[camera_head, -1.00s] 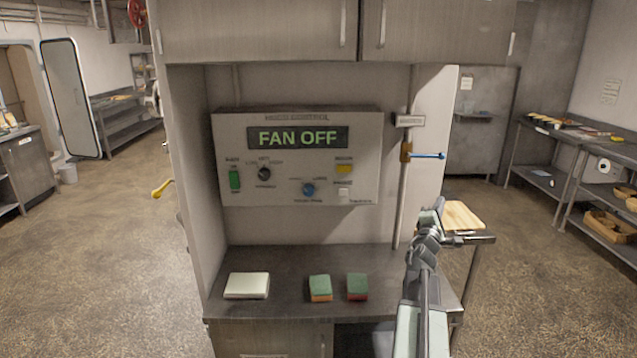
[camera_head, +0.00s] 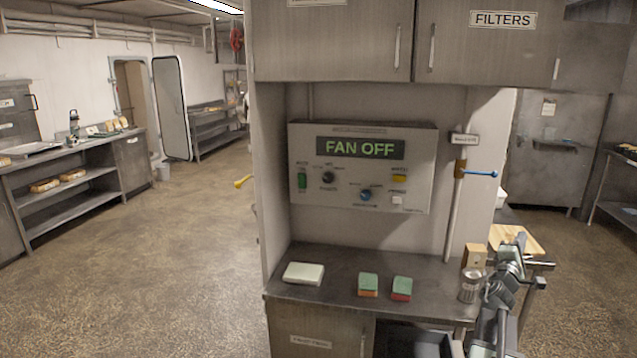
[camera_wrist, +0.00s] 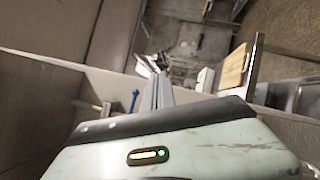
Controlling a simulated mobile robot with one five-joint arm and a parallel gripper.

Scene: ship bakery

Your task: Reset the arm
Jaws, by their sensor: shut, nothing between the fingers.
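My arm rises at the lower right of the head view, with my gripper (camera_head: 517,246) at its upper end, beside the right end of the metal counter (camera_head: 335,303). In the wrist view my gripper (camera_wrist: 163,92) points away from the camera with its fingers together and nothing between them. It appears clear of the counter and the wall panel. Part of the counter's right end is hidden behind my arm.
A metal can (camera_head: 470,286) and a wooden block (camera_head: 474,256) stand close left of my arm. Two sponges (camera_head: 368,284) and a pale pad (camera_head: 304,273) lie further left. A blue-handled valve (camera_head: 480,174) sits above. Open floor (camera_head: 190,260) lies left.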

